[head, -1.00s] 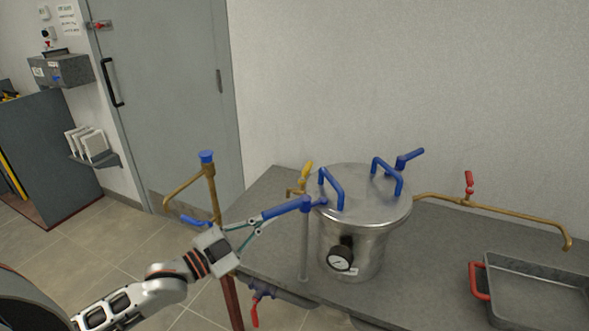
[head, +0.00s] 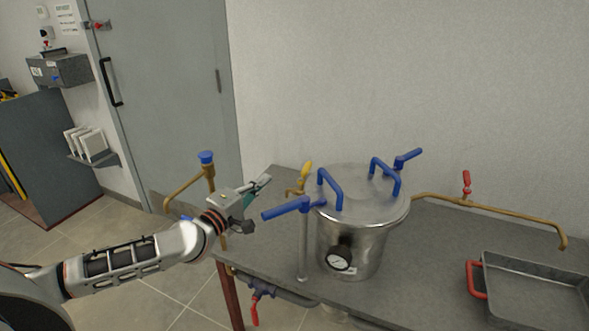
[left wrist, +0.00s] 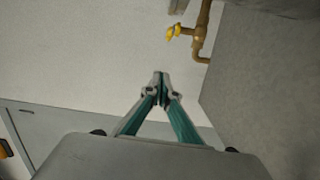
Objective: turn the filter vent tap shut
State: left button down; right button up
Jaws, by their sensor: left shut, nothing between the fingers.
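The steel filter vessel (head: 362,222) stands on the bench with a pressure gauge on its front. A small tap with a yellow handle (head: 306,171) sits on a brass pipe behind its left side; the same yellow tap (left wrist: 174,32) shows in the left wrist view. A long blue lever (head: 287,209) points left from the vessel's left side. I cannot tell for sure which is the vent tap. My left gripper (head: 266,180) is shut and empty, left of the yellow tap and above the blue lever, touching neither. My right gripper is not in view.
A brass pipe with a blue cap (head: 206,158) stands left, partly behind my arm. Blue lid handles (head: 331,188) rise from the vessel. A red-handled tap (head: 467,183) and a grey tray (head: 535,262) are at right. A red-handled valve (head: 255,311) hangs under the bench edge.

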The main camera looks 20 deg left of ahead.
aim_at(305, 172)
pick_arm(q)
jog(key=w+d+n, duration=0.1)
jog(key=w+d, duration=0.4)
jog(key=w, duration=0.5)
jog(key=shift+w+f, duration=0.25)
jog(key=shift+f, duration=0.1)
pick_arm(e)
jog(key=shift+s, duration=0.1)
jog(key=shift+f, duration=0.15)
